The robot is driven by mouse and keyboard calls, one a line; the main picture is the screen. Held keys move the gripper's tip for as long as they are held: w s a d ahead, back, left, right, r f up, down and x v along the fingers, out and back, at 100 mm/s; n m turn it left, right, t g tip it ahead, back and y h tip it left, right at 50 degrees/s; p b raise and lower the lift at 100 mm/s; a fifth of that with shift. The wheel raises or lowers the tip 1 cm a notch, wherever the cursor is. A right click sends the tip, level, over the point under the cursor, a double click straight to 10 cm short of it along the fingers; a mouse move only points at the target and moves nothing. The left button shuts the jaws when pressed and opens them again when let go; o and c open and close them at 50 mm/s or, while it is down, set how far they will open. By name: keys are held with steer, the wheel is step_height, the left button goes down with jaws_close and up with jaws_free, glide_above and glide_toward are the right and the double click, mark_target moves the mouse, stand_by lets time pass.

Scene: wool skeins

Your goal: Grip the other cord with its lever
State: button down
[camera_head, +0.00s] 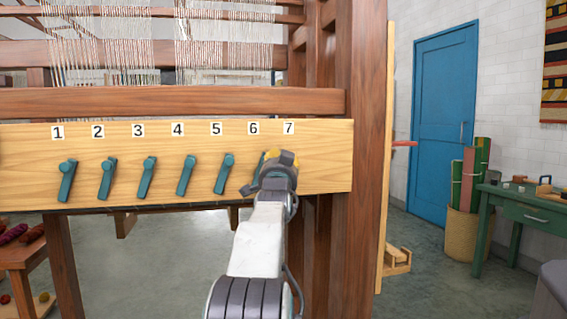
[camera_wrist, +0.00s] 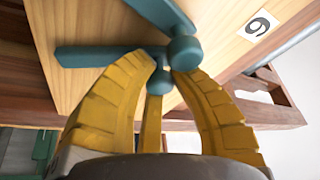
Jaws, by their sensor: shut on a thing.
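A pale wooden board (camera_head: 325,165) carries a row of teal levers under the labels 1 to 7. The levers under 1 (camera_head: 67,182) to 5 (camera_head: 226,174) hang tilted to the lower left. My gripper (camera_head: 274,158) is at the board below labels 6 and 7 and hides most of the levers there. In the wrist view its yellow fingers (camera_wrist: 160,75) are shut around teal lever parts. One teal arm (camera_wrist: 95,57) runs left and another teal lever (camera_wrist: 183,51) lies beside label 6 (camera_wrist: 258,24). I cannot tell which lever is held. I make out no cord at the levers.
The board is on a wooden loom with a beam (camera_head: 180,102) and pale threads (camera_head: 225,40) above. A thick post (camera_head: 365,150) stands just right of the board. Further right are a basket (camera_head: 462,222), a green table (camera_head: 510,205) and a blue door (camera_head: 445,120).

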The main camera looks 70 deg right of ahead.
stand_by(0.3)
steer(key=c, duration=1)
jaws_free()
steer(key=shift+c, duration=0.2)
steer(key=shift+a, duration=0.1)
steer(key=v, duration=1.2)
steer(key=shift+r, duration=0.1)
